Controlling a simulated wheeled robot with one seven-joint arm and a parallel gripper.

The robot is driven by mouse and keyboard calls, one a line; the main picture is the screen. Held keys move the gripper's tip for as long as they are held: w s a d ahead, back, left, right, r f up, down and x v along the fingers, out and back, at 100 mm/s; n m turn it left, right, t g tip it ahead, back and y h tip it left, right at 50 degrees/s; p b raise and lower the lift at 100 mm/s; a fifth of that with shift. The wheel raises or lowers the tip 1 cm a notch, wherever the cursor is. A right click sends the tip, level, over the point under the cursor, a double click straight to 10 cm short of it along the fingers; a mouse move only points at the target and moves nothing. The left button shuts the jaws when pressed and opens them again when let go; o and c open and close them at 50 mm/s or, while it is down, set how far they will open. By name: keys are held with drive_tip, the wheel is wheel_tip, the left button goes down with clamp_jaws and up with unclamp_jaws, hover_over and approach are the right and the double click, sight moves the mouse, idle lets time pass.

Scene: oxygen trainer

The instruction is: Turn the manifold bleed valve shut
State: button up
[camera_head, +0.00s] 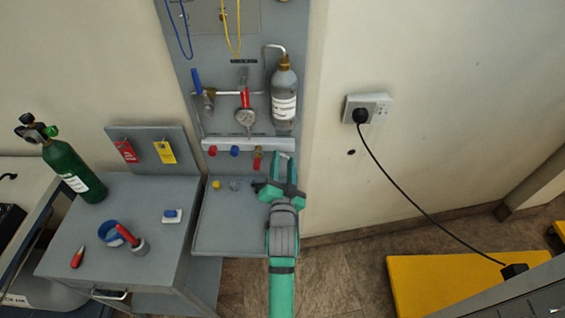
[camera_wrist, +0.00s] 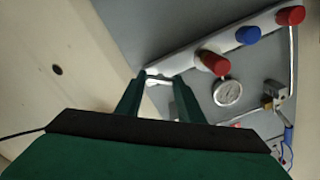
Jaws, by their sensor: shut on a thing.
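The pale manifold rail (camera_head: 225,144) runs across the wall panel, with several red and blue knobs below it. My gripper (camera_head: 284,156) reaches up to the rail's right end. In the wrist view, my gripper (camera_wrist: 161,78) has its two green fingers on either side of a small pale metal part (camera_wrist: 158,76) at the rail's end. I take this part for the bleed valve's handle; it is mostly hidden by the fingers, and how far it is turned cannot be told. The gripper is shut on it. A red knob with a brass stem (camera_wrist: 213,63) is beside the fingers.
A round gauge (camera_head: 245,119) and a labelled bottle (camera_head: 284,100) are above the rail. A grey shelf (camera_head: 230,225) lies below it. A green cylinder (camera_head: 74,170) stands on a cabinet at left. The wall at right is bare around a socket (camera_head: 367,108) with a plugged cable.

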drive_tip(key=m, duration=0.5)
drive_tip(key=shift+m, duration=0.3)
drive_tip(key=m, duration=0.3)
drive_tip(key=shift+s+d, duration=0.1)
drive_tip(key=shift+m, duration=1.2)
drive_tip(key=o, duration=1.1)
drive_tip(key=shift+c, duration=0.2)
drive_tip(key=s, duration=1)
drive_tip(key=shift+s, duration=0.35)
